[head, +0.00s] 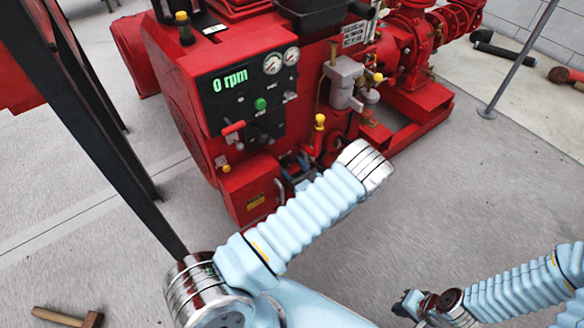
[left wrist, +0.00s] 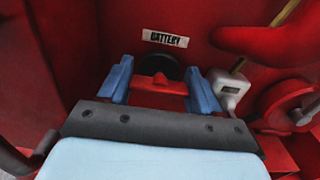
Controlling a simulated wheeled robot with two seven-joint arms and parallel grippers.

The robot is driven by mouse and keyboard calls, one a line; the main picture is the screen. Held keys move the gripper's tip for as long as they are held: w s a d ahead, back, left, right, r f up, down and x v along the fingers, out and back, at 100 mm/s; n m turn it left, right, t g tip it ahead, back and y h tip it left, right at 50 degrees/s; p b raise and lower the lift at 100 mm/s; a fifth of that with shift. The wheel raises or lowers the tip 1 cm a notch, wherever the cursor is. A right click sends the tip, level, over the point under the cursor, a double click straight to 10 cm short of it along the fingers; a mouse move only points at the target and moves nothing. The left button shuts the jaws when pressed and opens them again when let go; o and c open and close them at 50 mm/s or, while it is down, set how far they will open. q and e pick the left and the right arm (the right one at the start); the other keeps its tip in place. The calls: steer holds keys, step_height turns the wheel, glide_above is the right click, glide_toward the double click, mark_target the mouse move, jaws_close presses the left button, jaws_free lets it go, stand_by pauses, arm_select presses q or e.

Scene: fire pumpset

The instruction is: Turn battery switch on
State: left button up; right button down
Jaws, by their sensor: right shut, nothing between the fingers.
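The red battery switch (left wrist: 158,84) sits on a dark round base below a white "BATTERY" label (left wrist: 166,39) on the red panel in the left wrist view. My left gripper (left wrist: 160,88) is open, its two blue fingers spread on either side of the red switch. I cannot tell whether they touch it. In the head view, my left gripper (head: 297,172) is low at the pump set, partly hidden by my arm. My right gripper (head: 408,306) is shut and empty at the lower right, over the floor.
The red pump set (head: 170,95) carries a control panel (head: 240,95) reading "0 rpm". A grey-white box (left wrist: 229,88) and red piping (left wrist: 285,105) are close to the right of my left gripper. A hammer (head: 68,318) lies on the floor.

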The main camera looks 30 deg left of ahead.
arm_select(q)
steer(key=c, duration=0.4)
steer(key=n+b, duration=0.1)
steer(key=n, duration=0.2)
steer(key=shift+f+n+b, duration=0.15)
steer(key=shift+n+b, duration=0.15)
steer(key=shift+b, duration=0.1)
steer(key=n+b, duration=0.2)
steer(key=n, duration=0.2)
steer(key=shift+s, duration=0.1)
steer(key=n+b, duration=0.2)
steer(key=n, duration=0.3)
steer(key=shift+f, duration=0.1)
steer(key=n+b, duration=0.2)
steer(key=n, duration=0.3)
steer(key=shift+b, duration=0.35)
